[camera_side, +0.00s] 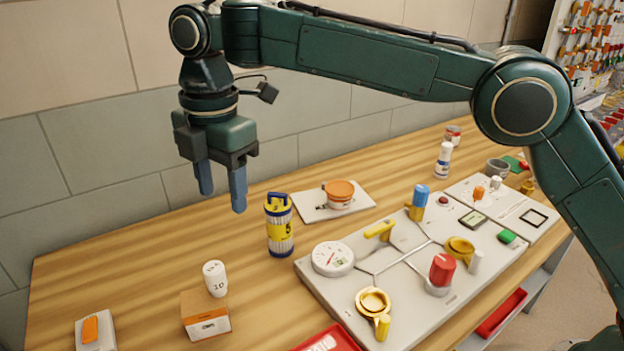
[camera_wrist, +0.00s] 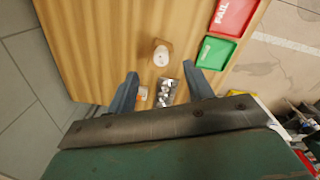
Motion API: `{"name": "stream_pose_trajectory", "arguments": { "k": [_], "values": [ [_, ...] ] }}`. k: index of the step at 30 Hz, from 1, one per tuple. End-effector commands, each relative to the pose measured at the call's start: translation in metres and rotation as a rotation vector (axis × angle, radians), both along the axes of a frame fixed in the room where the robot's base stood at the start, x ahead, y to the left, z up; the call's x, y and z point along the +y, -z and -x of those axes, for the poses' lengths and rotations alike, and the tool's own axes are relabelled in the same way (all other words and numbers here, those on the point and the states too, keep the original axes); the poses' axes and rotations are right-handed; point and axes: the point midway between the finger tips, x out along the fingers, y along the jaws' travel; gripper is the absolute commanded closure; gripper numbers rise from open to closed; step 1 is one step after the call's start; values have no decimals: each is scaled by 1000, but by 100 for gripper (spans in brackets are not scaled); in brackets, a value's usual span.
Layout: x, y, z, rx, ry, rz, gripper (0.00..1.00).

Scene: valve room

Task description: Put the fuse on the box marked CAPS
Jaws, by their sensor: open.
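A short white cylinder marked 10 (camera_side: 214,278), which looks like the fuse, stands upright on the table. The small cardboard box marked CAPS (camera_side: 206,318) sits just in front of it; in this view I see nothing on its brown top. My gripper (camera_side: 222,198) is open and empty, fingers down, well above the table and above and behind the cylinder. In the wrist view its two blue fingers (camera_wrist: 160,72) are apart.
A blue-and-yellow canister marked 5 (camera_side: 279,226) stands right of my gripper. A plate with an orange switch (camera_side: 95,330) lies at left. The valve panel (camera_side: 320,280) fills the right. The wrist view shows a red FAIL tray (camera_wrist: 233,15) and a green tray (camera_wrist: 214,53).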

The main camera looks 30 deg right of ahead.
Motion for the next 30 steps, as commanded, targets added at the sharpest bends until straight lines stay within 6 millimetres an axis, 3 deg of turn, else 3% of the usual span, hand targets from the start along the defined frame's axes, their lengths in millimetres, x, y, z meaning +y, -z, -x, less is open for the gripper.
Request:
{"name": "stream_pose_trajectory", "arguments": {
  "k": [6,15,23,30],
  "values": [
    [-58,-38,6,-40,228,-39,48],
    [-139,-74,34,-92,559,-102,48],
    [-203,-88,75,-135,843,-164,48],
    [-255,-87,123,-172,1102,-227,48]
  ]
}}
